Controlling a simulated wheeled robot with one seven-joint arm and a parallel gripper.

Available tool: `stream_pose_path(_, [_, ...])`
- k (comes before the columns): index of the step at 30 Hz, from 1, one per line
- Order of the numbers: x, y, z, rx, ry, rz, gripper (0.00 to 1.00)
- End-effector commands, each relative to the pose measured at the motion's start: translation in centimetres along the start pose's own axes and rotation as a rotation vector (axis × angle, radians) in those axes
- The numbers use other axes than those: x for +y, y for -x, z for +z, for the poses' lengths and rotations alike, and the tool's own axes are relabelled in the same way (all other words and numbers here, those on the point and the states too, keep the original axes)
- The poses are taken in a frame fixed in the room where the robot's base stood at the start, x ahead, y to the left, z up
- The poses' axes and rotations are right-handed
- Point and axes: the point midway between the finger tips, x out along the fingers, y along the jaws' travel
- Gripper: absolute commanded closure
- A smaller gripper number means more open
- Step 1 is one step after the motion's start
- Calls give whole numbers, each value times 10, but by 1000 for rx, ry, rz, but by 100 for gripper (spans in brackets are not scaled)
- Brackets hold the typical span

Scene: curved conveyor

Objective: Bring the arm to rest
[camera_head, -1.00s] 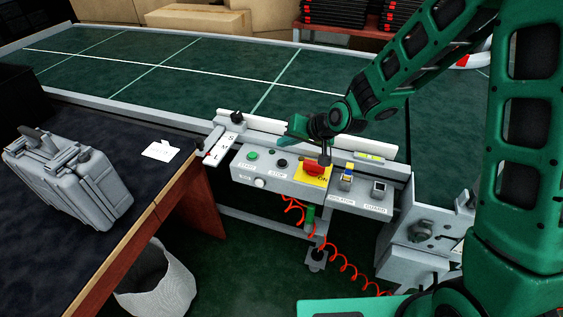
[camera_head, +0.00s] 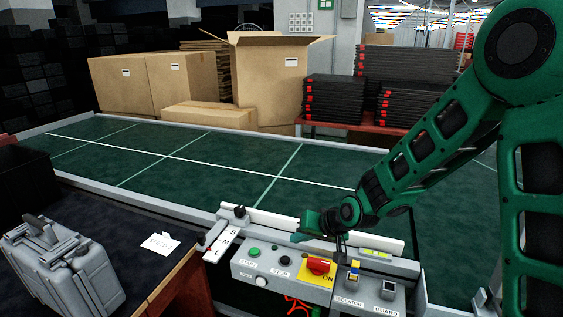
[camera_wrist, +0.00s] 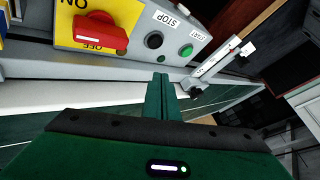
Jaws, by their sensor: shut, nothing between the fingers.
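My green arm reaches in from the right in the head view, bent at the elbow. My gripper (camera_head: 300,238) points left, just above the rear edge of the control panel (camera_head: 243,272). In the wrist view the gripper's green fingers (camera_wrist: 161,88) lie together with nothing between them. The red rotary switch (camera_head: 318,265) sits on a yellow plate close by the gripper; it also shows in the wrist view (camera_wrist: 100,33). I see no contact between the gripper and the panel.
The panel carries a green start button (camera_head: 254,252), a black stop button (camera_head: 285,261), an isolator (camera_head: 353,272) and a guard switch (camera_head: 388,289). Behind lies the green conveyor (camera_head: 230,160), bare. A grey case (camera_head: 62,270) stands on the dark table at left. Cardboard boxes (camera_head: 270,80) stand behind.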

Motion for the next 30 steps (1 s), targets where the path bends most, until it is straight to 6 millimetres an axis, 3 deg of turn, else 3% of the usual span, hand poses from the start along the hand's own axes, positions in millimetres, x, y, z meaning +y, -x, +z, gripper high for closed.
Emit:
stream_pose_path(3, [43, 43, -9, -16, 8, 111, 100])
stream_pose_path(8, [109, 118, -4, -72, -15, 286, 100])
stream_pose_path(15, [184, 239, 38, -174, -136, 501, 100])
stream_pose_path(20, [212, 316, 86, -252, -263, 596, 100])
stream_pose_path(24, [218, 371, 135, -317, -387, 636, 100])
stream_pose_path(30, [213, 414, 184, -382, -513, 643, 100])
